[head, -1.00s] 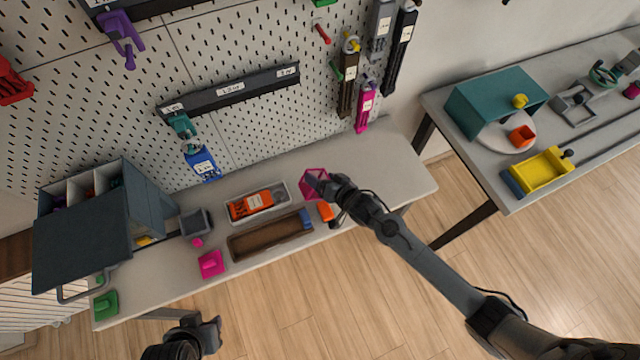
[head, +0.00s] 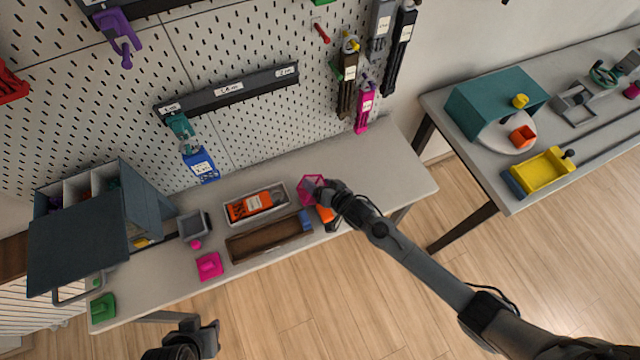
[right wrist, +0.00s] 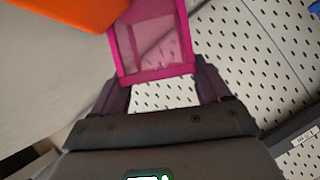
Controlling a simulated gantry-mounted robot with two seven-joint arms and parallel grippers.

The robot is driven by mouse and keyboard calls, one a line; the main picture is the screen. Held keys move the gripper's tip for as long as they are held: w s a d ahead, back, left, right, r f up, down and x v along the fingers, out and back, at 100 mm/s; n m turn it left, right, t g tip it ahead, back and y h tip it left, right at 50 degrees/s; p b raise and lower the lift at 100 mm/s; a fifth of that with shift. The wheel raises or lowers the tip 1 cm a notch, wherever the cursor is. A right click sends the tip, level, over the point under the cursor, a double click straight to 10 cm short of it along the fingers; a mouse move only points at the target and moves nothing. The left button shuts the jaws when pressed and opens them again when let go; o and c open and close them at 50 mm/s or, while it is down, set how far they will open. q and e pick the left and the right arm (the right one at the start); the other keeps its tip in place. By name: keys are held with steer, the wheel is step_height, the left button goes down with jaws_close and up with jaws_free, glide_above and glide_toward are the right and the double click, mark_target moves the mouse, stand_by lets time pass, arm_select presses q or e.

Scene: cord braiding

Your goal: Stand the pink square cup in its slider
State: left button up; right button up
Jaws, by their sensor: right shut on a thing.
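The pink square cup (head: 311,187) is see-through with a darker pink frame. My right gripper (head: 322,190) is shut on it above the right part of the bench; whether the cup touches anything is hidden. In the right wrist view the cup (right wrist: 152,42) sits between both fingers of the gripper (right wrist: 162,80). A small grey square holder with a pink knob (head: 192,227) stands on the bench left of the cup; it may be the slider, but I cannot tell for certain. My left gripper (head: 205,335) hangs empty in front of the bench; its jaw gap is unclear.
A grey tray with an orange item (head: 255,204), a brown trough (head: 268,238) and a pink block (head: 209,266) lie on the bench. An orange item (head: 326,214) is close beside the cup. A dark cabinet (head: 78,230) fills the left end. Pegboard (head: 240,130) rises behind.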

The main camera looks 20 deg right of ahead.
steer(key=o, duration=1.1)
steer(key=shift+s+r, duration=0.2)
steer(key=shift+r, duration=0.05)
steer(key=s+d+r+n+g+h, duration=0.1)
steer(key=s+r, duration=0.3)
steer(key=s, duration=0.6)
steer(key=s+d+r+n+g+h+p, duration=0.1)
steer(key=s+d+r+n+g, duration=0.1)
steer(key=s, duration=0.7)
steer(key=s+d+r+n+g+h+p, duration=0.1)
steer(key=s+r+g, duration=0.4)
steer(key=s, duration=0.5)
steer(key=shift+s+d+r+n+h, duration=0.15)
steer(key=shift+d+r+n, duration=0.2)
steer(key=shift+d+r, duration=0.25)
steer(key=shift+s+d+r+n+h, duration=0.15)
steer(key=shift+d+r+n, duration=0.25)
steer(key=shift+d, duration=0.25)
